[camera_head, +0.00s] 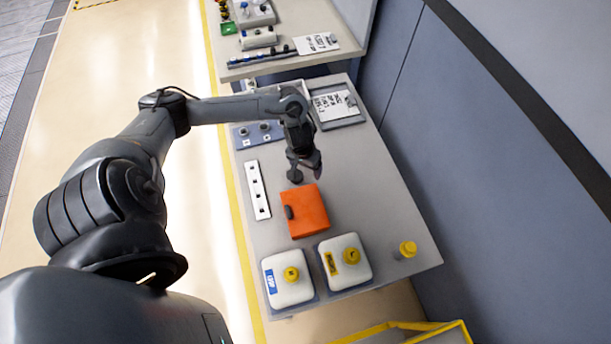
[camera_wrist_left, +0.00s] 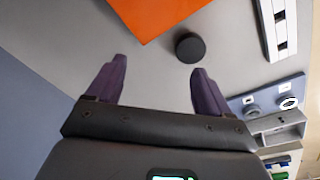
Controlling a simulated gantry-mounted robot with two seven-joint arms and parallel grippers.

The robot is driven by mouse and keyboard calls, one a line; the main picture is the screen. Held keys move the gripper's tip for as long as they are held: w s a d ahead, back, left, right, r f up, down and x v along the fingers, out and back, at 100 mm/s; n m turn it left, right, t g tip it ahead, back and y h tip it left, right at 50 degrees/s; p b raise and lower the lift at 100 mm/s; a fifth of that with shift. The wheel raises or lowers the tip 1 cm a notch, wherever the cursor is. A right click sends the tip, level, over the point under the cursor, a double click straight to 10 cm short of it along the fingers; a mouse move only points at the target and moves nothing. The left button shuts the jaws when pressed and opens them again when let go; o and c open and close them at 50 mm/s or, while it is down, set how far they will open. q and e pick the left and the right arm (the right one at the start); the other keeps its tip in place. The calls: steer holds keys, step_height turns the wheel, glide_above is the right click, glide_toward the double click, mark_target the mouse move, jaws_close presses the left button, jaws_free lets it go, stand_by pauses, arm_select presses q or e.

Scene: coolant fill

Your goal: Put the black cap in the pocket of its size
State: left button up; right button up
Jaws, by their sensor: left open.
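The black cap (camera_head: 295,176) is a short dark disc. It stands on the grey table close to one edge of the orange box (camera_head: 305,212). In the left wrist view the cap (camera_wrist_left: 189,47) shows beyond the fingertips, nearer the right finger. My left gripper (camera_head: 308,164) points down near the cap. Its two purple fingers are apart with nothing between them (camera_wrist_left: 157,82). A blue-grey panel (camera_head: 251,142) with round fittings and small white labels lies at the table's upper left. It also shows partly in the left wrist view (camera_wrist_left: 262,100); I cannot tell the pocket sizes.
A white strip (camera_head: 257,190) with dark squares lies left of the orange box. Two white canisters (camera_head: 287,290) with yellow caps stand at the near end. A yellow piece (camera_head: 408,249) is at right. A clipboard tray (camera_head: 338,107) lies behind. Table right of the box is clear.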

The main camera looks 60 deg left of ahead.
arm_select(q)
steer(key=w+d+m+t+h, duration=0.1)
steer(key=d+m+t, duration=0.45)
steer(key=d, duration=1.55)
steer(key=s+r+m+g+y, duration=0.1)
steer(key=s+r+m+g, duration=0.2)
steer(key=s+r, duration=0.5)
steer(key=s, duration=0.3)
steer(key=shift+s+d, duration=0.35)
steer(key=shift+s, duration=0.05)
steer(key=shift+r, duration=0.1)
